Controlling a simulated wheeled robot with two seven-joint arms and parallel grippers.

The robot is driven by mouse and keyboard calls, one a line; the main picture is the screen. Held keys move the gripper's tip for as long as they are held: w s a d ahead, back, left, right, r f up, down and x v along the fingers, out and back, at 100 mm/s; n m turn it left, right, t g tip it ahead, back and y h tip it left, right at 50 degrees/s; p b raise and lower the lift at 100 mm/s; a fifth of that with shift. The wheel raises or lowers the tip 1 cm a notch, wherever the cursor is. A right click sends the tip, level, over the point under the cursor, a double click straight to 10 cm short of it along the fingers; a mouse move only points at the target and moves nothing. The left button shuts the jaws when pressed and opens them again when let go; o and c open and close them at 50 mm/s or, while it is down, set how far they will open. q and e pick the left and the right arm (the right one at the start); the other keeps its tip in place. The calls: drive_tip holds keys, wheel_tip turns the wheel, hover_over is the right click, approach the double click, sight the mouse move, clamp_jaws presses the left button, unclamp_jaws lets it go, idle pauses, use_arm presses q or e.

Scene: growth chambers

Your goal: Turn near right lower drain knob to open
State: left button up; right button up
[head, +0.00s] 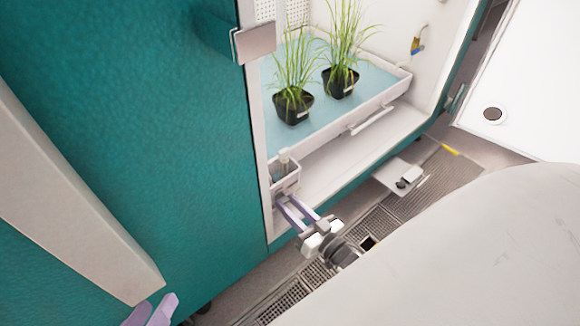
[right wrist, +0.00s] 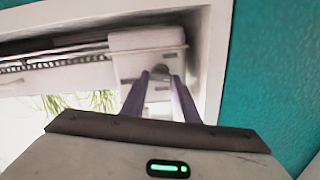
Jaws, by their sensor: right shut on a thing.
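The drain knob (right wrist: 160,71) is a small grey round piece on a white box, seen in the right wrist view between my purple fingertips. In the head view the white box (head: 286,180) sits at the lower left corner of the chamber opening. My right gripper (head: 279,199) reaches to it from below, and its fingers (right wrist: 161,76) are shut on the knob. The fingers and box hide the knob in the head view, and I cannot tell its turned angle. My left gripper (head: 152,308) shows only as purple fingers cut off at the bottom edge.
A white tray (head: 385,94) with a blue surface holds two potted grasses (head: 293,106) inside the chamber. A metal floor grate (head: 437,184) runs below the opening. A small plate (head: 394,177) juts out near it.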

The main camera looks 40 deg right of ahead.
drive_tip(key=m, duration=0.3)
drive_tip(key=shift+m, duration=0.4)
drive_tip(key=m, duration=0.3)
drive_tip(key=shift+d+f+m, duration=0.1)
drive_tip(key=shift+m, duration=0.2)
drive_tip(key=m, duration=0.4)
drive_tip(key=shift+f, duration=0.1)
drive_tip(key=shift+d+m, duration=0.1)
drive_tip(key=shift+m, duration=1.8)
drive_tip(key=o, duration=1.1)
drive_tip(key=shift+c, duration=0.2)
